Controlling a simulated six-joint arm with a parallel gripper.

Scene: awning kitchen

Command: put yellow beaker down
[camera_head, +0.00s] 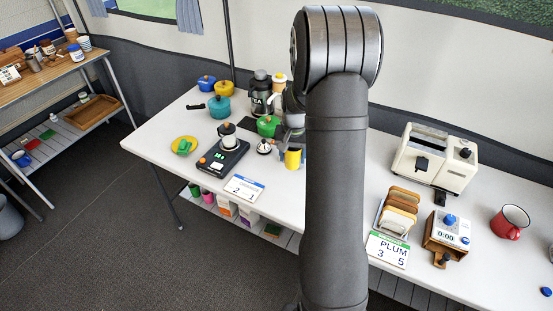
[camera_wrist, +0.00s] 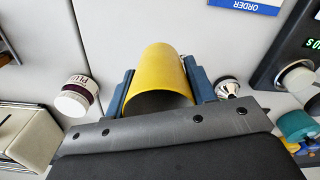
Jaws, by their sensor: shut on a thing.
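The yellow beaker (camera_head: 293,159) is at the middle of the white table, partly behind my arm in the head view. In the wrist view, the beaker (camera_wrist: 160,62) sits between the two blue fingers of my gripper (camera_wrist: 160,88), its open mouth toward the camera. The fingers are shut on its sides. I cannot tell whether its base touches the table or hangs just above it.
A black scale (camera_head: 222,157) with a jar on it and a small silver-and-black item (camera_head: 264,147) stand left of the beaker. A labelled jar (camera_wrist: 76,96) is close by in the wrist view. The toaster (camera_head: 432,157) is farther right.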

